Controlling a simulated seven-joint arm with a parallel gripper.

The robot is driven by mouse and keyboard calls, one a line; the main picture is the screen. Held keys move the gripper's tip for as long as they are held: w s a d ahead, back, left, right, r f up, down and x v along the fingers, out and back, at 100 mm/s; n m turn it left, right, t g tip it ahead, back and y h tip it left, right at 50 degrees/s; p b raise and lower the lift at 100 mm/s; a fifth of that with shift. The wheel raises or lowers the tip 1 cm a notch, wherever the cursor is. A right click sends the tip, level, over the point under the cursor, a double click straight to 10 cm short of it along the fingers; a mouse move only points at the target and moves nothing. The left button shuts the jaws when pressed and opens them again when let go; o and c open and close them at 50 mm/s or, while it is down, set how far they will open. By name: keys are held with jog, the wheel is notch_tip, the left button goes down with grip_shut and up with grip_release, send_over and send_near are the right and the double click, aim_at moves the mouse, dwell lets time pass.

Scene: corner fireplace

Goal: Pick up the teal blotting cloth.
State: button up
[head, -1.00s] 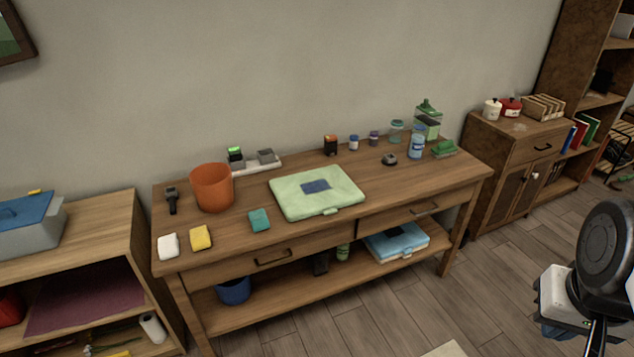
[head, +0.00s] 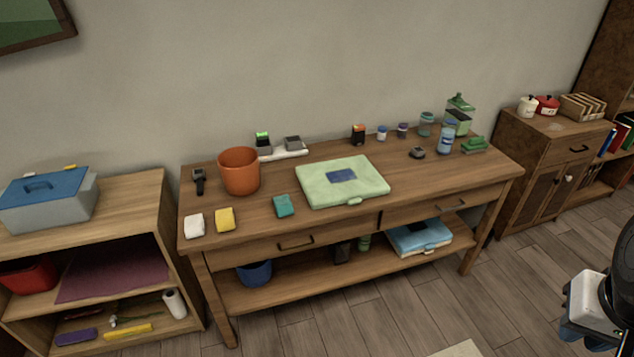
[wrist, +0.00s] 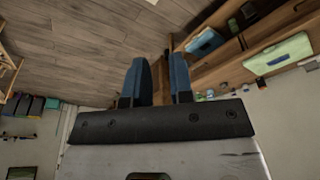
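The teal blotting cloth (head: 284,205) is a small folded piece lying on the wooden table (head: 262,224), near its front edge. It sits between a yellow folded cloth (head: 225,220) on its left and a pale green case (head: 342,182) on its right. My gripper (wrist: 160,80) shows in the wrist view with its two blue fingers apart and nothing between them. It is away from the table, and the cloth cannot be made out in the wrist view.
A white folded cloth (head: 194,226) lies left of the yellow one. An orange pot (head: 239,172) stands behind them, beside a black watch (head: 199,182). Jars and small boxes line the table's back. A low shelf (head: 140,205) stands left, a cabinet (head: 545,150) right. Open floor lies in front.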

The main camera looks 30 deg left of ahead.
jog(key=o, duration=1.3)
jog(key=shift+o, duration=0.2)
jog(key=shift+w, duration=0.1)
